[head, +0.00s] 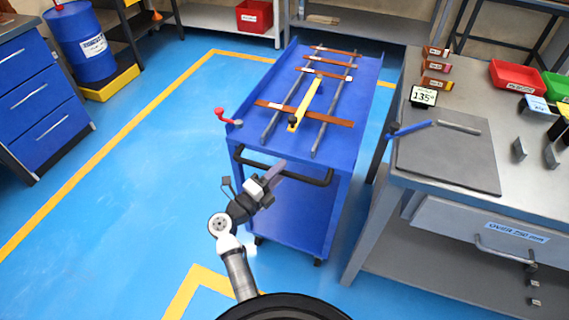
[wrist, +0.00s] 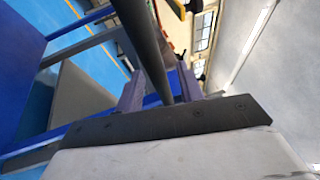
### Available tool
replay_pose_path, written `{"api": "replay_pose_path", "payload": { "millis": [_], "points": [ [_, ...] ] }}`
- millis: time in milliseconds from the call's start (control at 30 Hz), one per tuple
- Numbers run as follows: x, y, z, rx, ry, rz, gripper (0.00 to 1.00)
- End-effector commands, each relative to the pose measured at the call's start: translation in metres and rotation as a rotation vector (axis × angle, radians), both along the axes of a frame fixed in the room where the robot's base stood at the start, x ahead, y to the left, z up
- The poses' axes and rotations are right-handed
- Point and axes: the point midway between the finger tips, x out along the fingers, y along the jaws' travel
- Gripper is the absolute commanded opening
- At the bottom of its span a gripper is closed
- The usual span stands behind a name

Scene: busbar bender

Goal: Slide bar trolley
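The blue bar trolley (head: 270,140) stands in the middle of the head view, with copper-coloured bars across its top rails. Its black handle (head: 318,182) runs along the near end. My gripper (head: 279,170) is at the middle of this handle, its purple fingers overlapping it in the picture. In the wrist view, the dark handle bar (wrist: 148,45) passes between the two spread fingers of my gripper (wrist: 160,92). A gap shows beside the left finger, and the right finger is close to the bar. Whether either finger touches it is unclear.
A red-knobbed lever (head: 222,115) sticks out at the trolley's left side. A grey workbench (head: 420,180) stands close on the right. A blue drawer cabinet (head: 40,100) and a blue drum (head: 82,45) are at the left. The blue floor (head: 130,190) left of the trolley is clear.

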Motion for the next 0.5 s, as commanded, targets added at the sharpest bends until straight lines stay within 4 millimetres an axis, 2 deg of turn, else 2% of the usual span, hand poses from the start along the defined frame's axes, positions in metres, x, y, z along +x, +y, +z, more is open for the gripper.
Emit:
{"api": "replay_pose_path", "payload": {
  "millis": [200,500],
  "points": [
    [0.015,-0.015,0.004,0.001,-0.001,-0.001,0.38],
    [0.017,-0.016,0.004,0.001,-0.001,0.001,0.38]
  ]
}}
